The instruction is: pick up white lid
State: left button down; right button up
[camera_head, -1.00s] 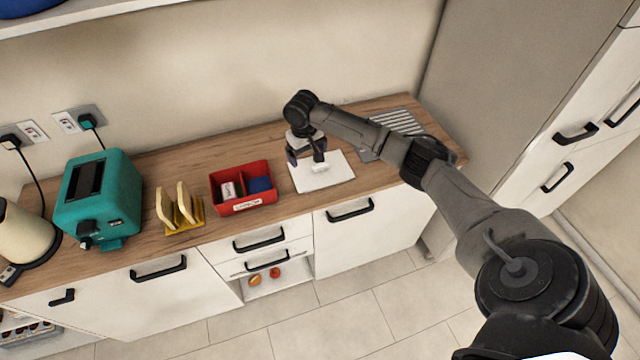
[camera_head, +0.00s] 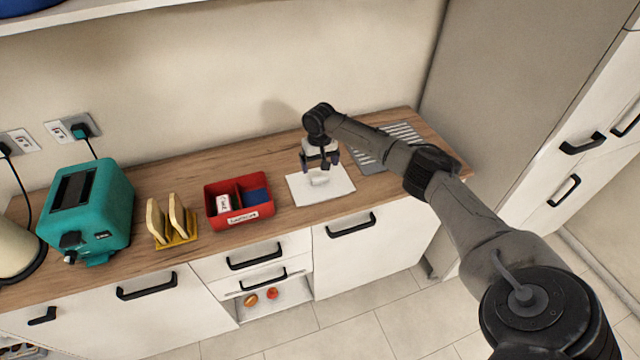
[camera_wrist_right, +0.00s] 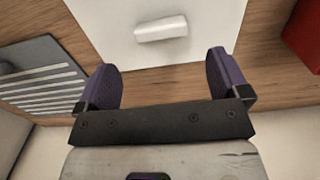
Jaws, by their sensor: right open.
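The white lid (camera_head: 338,191) is a flat, pale square lying on the counter, right of the red box. A short raised white bar sits near its middle; I take it as the lid's handle, though I cannot tell whether it is attached. The lid also shows in the right wrist view (camera_wrist_right: 215,20), with the bar at top centre. My right gripper (camera_head: 320,164) is open and empty, above and just behind the bar. In the right wrist view its two purple fingers (camera_wrist_right: 161,68) are spread apart, with the bar ahead of them, not between them. My left gripper is out of view.
A red divided box (camera_head: 240,216) holds a white item and a blue item. Left of it stand a yellow toast rack (camera_head: 178,240) and a teal toaster (camera_head: 86,212). A grey ridged panel (camera_head: 372,158) lies right of the lid. The wall is close behind.

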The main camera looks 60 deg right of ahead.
aim_at(320, 181)
jog(key=shift+s+a+f+b, duration=0.15)
jog(key=shift+f+b, duration=0.2)
jog(key=shift+f, duration=1)
jog(key=shift+w+a+f+b, duration=0.1)
jog(key=shift+f+b, duration=0.2)
jog(key=shift+f, duration=1)
jog(key=shift+c, duration=0.4)
jog(key=c, duration=1)
